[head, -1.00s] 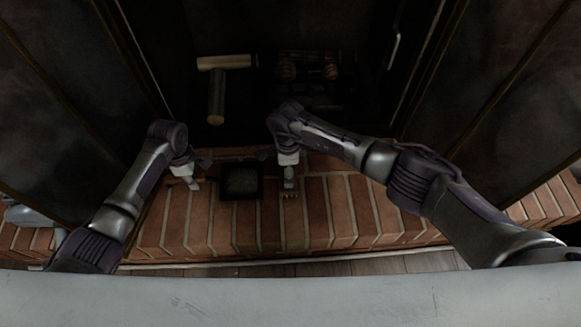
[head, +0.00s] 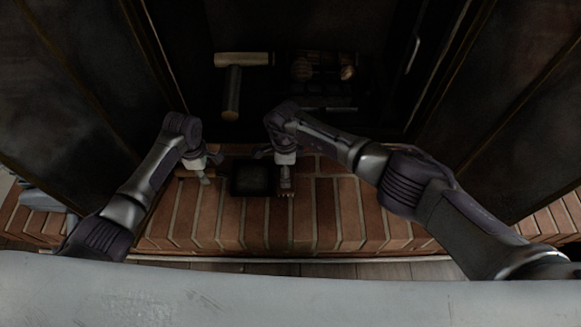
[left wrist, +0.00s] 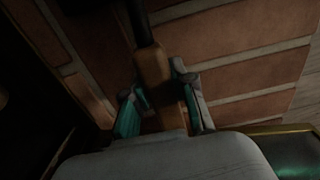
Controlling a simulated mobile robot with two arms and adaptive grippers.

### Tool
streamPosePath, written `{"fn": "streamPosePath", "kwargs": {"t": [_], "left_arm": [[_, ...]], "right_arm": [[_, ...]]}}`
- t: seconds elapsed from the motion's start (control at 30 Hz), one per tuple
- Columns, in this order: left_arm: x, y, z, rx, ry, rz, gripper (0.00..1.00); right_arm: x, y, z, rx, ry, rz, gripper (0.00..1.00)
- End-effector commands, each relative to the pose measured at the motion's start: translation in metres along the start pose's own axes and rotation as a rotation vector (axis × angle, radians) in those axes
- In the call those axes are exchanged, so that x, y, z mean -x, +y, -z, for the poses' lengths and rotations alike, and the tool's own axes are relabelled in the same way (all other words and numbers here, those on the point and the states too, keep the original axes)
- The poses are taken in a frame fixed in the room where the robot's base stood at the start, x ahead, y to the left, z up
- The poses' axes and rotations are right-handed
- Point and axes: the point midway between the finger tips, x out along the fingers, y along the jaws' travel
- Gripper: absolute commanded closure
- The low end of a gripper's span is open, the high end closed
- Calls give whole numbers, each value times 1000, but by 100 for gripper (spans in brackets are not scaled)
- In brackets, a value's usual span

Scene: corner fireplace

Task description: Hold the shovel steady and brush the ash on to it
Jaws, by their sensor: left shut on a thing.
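The shovel's black square pan (head: 252,180) lies over the brick hearth. My left gripper (head: 205,170) is left of the pan. In the left wrist view my left gripper (left wrist: 162,98) is shut on the shovel's wooden handle (left wrist: 151,68), with a dark shaft running on from it. My right gripper (head: 285,172) points down just right of the pan. A pale piece with small tan tips (head: 286,190), perhaps the brush, shows under it; its jaws are too dark and small to read. I cannot make out ash.
Logs (head: 232,92) lie inside the dark firebox behind the hearth. Dark door panels (head: 85,110) stand on both sides. The brick hearth (head: 340,215) is clear at the front and right. A grey object (head: 40,200) lies at its left end.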

Motion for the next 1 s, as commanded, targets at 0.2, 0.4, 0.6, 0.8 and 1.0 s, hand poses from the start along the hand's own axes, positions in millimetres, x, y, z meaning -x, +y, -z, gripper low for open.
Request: {"fn": "streamPosePath", "kwargs": {"t": [0.2, 0.4, 0.6, 0.8, 1.0], "left_arm": [[0, 0, 0, 0, -1, -1, 100], [0, 0, 0, 0, -1, -1, 100], [0, 0, 0, 0, -1, -1, 100], [0, 0, 0, 0, 0, -1, 100], [0, 0, 0, 0, 0, 0, 100]], "right_arm": [[-3, 2, -9, 0, -1, -4, 39], [-3, 3, -10, 0, -2, -4, 40], [2, 2, -6, 0, -3, -3, 40], [22, 0, 3, 0, -2, 1, 40], [40, 1, 12, 1, -1, 0, 40]]}}
